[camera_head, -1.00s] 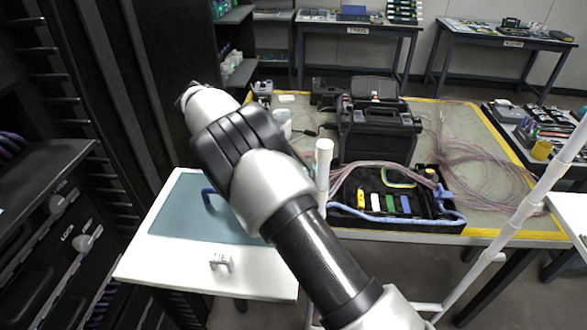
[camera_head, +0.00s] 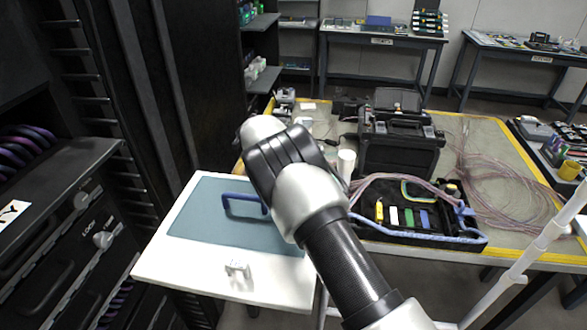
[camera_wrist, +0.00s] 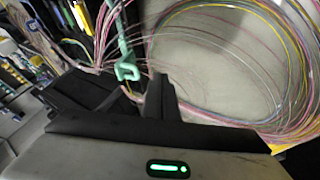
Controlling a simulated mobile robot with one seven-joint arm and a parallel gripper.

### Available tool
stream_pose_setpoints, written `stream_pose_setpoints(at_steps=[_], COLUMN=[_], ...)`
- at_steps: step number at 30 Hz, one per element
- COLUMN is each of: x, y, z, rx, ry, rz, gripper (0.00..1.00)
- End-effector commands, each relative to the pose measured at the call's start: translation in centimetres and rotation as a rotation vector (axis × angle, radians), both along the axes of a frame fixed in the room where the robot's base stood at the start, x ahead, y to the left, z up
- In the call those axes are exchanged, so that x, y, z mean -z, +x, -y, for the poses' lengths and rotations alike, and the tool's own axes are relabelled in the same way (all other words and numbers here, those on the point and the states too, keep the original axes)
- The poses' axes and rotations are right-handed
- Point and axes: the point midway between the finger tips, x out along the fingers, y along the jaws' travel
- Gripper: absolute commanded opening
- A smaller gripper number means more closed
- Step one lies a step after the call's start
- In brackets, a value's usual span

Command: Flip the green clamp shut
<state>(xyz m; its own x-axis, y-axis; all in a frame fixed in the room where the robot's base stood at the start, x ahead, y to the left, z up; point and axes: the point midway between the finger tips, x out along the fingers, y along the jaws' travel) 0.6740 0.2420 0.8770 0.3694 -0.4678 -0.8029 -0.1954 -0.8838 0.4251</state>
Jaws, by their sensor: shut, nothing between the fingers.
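A pale green, hook-ended piece (camera_wrist: 126,68), which looks like the green clamp, shows at the upper middle of the wrist view. It lies among pink and yellow fibres. I cannot tell how far it is swung open. My gripper (camera_wrist: 142,98) shows below it as dark fingers, shut and empty; I cannot tell whether they touch it. In the head view my arm hides the gripper, and I cannot make out the clamp for sure.
A black tray (camera_head: 470,236) with coloured pieces sits at the work table's front edge. A black case (camera_head: 398,150) stands behind it. Loose fibre coils (camera_head: 500,180) lie to the right. A white board with a blue-grey mat (camera_head: 205,225) is at the left, beside dark racks.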

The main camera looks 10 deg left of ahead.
Motion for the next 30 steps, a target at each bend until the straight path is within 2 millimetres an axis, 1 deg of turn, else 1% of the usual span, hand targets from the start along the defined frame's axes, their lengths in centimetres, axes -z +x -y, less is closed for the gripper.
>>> stream_pose_setpoints(at_steps=[1,3,7,20,30], x=[-0.4,-0.3,-0.2,-0.3,-0.7], y=[0.0,0.0,0.0,0.0,0.0], z=[0.8,1.5,2.3,2.6,3.0], rx=[0.002,0.001,0.000,0.000,0.001], ry=[0.001,0.001,0.001,0.003,0.063], rz=[0.001,0.002,0.002,0.003,0.003], gripper=[0.00,0.00,0.00,0.00,0.00])
